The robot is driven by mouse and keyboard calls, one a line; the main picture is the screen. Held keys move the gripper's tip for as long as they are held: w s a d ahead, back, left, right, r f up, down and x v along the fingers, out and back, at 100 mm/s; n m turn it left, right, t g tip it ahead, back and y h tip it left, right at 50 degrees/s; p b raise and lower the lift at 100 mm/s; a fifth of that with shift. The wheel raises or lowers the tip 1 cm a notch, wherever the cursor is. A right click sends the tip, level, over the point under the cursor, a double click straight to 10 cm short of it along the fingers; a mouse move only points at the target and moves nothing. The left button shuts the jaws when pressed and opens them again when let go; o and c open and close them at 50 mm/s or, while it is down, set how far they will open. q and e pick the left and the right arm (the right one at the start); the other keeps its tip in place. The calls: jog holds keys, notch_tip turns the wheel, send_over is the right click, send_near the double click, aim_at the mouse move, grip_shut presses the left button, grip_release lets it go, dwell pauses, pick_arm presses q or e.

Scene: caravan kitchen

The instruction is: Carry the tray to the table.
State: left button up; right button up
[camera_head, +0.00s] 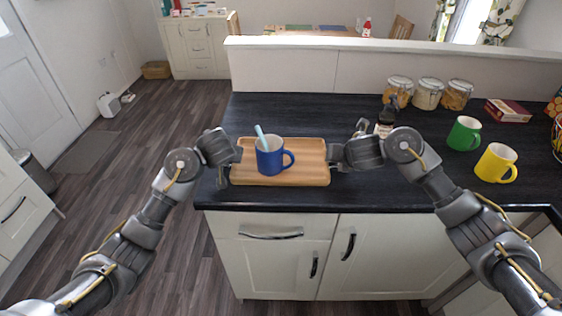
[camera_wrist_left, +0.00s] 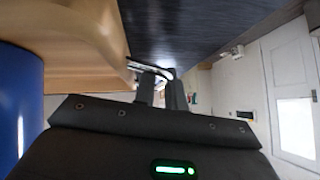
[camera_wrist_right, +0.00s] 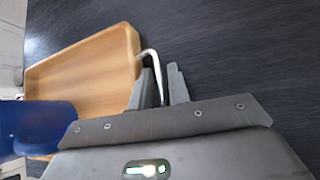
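The wooden tray (camera_head: 310,178) lies flat on the dark counter near its front edge, with a metal handle at each end. A blue mug (camera_head: 270,158) with a light-blue stick in it stands upright on the tray. My left gripper (camera_head: 228,172) is at the tray's left end, its fingers close together around that handle (camera_wrist_left: 150,70). My right gripper (camera_head: 338,158) is at the right end, with the other handle (camera_wrist_right: 151,57) between its nearly closed fingers. The blue mug also shows in the right wrist view (camera_wrist_right: 45,122). The table (camera_head: 310,31) is far off, beyond the partition.
A dark bottle (camera_head: 386,118), glass jars (camera_head: 428,94), a green mug (camera_head: 464,133), a yellow mug (camera_head: 495,163) and a red box (camera_head: 507,111) stand on the counter to the right. A low white partition (camera_head: 400,68) backs the counter. Open wooden floor (camera_head: 120,190) lies to the left.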

pick_arm(q)
grip_shut()
pick_arm(e)
grip_shut()
pick_arm(q)
jog(key=shift+r, duration=0.15)
pick_arm(e)
jog(key=shift+w+r, duration=0.1)
jog(key=shift+r, duration=0.1)
